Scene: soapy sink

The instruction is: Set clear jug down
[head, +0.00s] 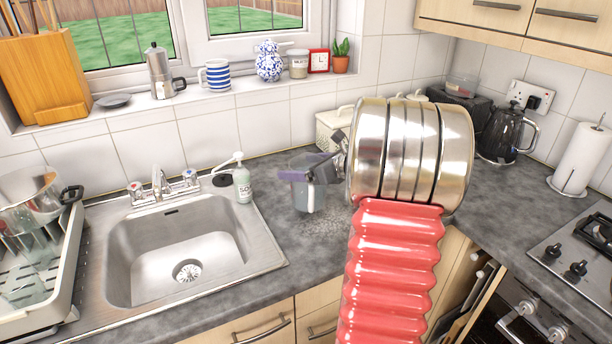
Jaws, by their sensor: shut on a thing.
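The clear jug (309,198) is a see-through, bluish-grey vessel, upright over the grey worktop to the right of the sink. My gripper (312,170) is shut on the upper part of the jug. The gripper and the jug's rim overlap, so the exact grip point is hard to make out. The jug's base appears at or just above the worktop; I cannot tell whether it touches. My arm's large metal joint and red sleeve hide the worktop to the right of the jug.
A soap bottle (243,183) and a dark round item (222,180) stand behind the steel sink (190,255). A cream container (331,128) stands behind the jug. A dish rack (45,262) is at left; a black kettle (506,133) and hob (585,262) are at right. Worktop before the jug is clear.

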